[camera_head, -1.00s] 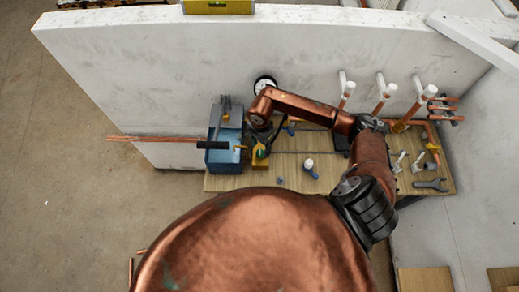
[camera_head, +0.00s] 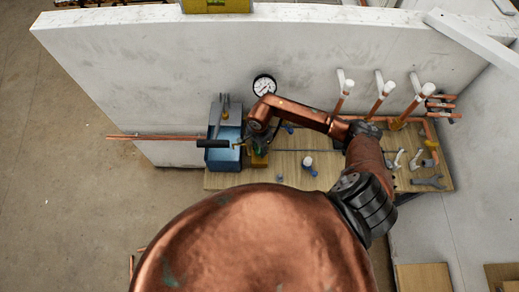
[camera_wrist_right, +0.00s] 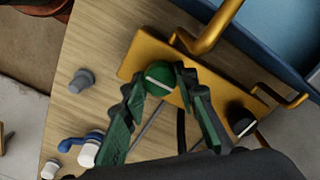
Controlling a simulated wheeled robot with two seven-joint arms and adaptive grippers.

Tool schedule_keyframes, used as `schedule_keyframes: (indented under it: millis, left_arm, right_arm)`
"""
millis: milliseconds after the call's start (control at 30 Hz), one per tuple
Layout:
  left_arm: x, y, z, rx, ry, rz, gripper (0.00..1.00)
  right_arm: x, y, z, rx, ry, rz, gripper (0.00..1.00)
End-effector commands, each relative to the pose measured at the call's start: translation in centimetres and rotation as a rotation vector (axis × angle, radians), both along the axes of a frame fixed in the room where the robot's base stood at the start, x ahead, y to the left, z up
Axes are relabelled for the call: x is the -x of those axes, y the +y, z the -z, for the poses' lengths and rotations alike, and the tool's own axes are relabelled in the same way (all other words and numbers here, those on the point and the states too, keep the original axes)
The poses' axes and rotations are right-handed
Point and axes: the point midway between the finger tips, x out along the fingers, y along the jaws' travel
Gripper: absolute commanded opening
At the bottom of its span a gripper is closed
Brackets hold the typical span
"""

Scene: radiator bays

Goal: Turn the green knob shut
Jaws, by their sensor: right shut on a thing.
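The green knob (camera_wrist_right: 160,77) is round with a pale bar across its face, and sits on a yellow block (camera_wrist_right: 140,62) in the right wrist view. My right gripper (camera_wrist_right: 162,84) has one finger on each side of the knob and is shut on it. In the head view my right gripper (camera_head: 260,143) is over the yellow block (camera_head: 260,161) beside the blue box, and it hides the knob. My left gripper is not in view.
A black knob (camera_wrist_right: 241,119) is on the same yellow block. A blue box (camera_head: 226,160) with a black-handled tool stands at its left. A gauge (camera_head: 264,86) is on the white wall behind. Blue-and-white fittings (camera_head: 308,163) and several pipes stand to the right.

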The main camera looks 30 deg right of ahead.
Motion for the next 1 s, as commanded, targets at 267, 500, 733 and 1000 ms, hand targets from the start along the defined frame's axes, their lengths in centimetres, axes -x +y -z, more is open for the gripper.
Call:
schedule_keyframes:
  millis: [267, 500, 733, 1000]
  left_arm:
    - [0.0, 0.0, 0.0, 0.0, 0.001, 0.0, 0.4]
    - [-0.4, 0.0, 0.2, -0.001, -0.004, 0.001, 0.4]
    - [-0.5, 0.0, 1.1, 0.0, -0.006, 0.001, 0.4]
    - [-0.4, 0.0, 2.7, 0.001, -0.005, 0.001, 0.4]
  right_arm:
    - [0.0, 0.0, 0.0, 0.0, 0.001, 0.0, 0.03]
    - [0.0, 0.0, 0.1, 0.0, 0.001, 0.024, 0.03]
    - [0.0, -0.1, 0.1, 0.001, 0.0, 0.132, 0.03]
    - [0.0, -0.1, 0.3, 0.002, -0.001, 0.364, 0.03]
